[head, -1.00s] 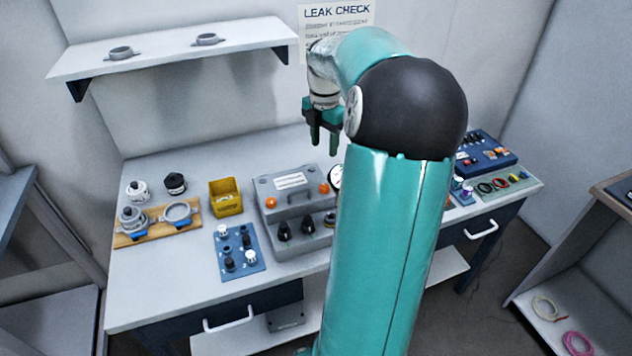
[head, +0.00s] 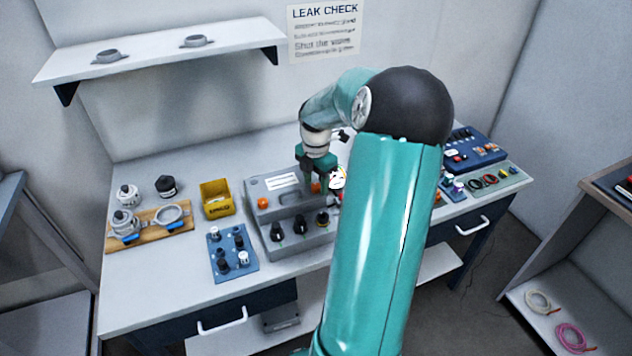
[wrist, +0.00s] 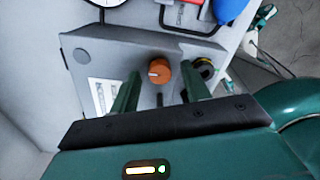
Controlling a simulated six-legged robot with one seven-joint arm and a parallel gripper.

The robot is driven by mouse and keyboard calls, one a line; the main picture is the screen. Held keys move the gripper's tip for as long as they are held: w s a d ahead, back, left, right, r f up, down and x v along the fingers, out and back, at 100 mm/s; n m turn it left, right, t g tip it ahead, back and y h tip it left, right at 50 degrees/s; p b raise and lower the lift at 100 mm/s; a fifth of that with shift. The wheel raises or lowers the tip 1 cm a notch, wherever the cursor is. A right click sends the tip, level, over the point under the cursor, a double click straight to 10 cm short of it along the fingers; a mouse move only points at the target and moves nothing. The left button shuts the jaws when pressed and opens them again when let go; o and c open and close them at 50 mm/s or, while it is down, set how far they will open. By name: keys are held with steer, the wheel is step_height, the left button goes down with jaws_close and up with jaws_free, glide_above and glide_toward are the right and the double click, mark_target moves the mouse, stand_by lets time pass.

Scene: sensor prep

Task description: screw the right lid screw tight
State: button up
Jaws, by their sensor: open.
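The right lid screw (head: 316,187) is an orange knob on the lid of the grey case (head: 292,240). In the wrist view the orange screw (wrist: 159,71) shows between and beyond the two green fingers of my gripper (wrist: 158,92). The fingers are apart and hold nothing; I cannot tell how far the tips are from the screw. In the head view my gripper (head: 317,186) is low over the right part of the lid. The left orange lid screw (head: 263,203) is at the lid's other side. My arm hides the case's right side.
Black knobs (head: 301,225) line the case front. A round gauge (head: 337,178) stands close to the gripper's right. A yellow bin (head: 216,199) and a blue board of fittings (head: 233,253) are to the left. The bench's front left is clear.

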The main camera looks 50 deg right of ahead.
steer(key=shift+f, duration=0.15)
steer(key=c, duration=1)
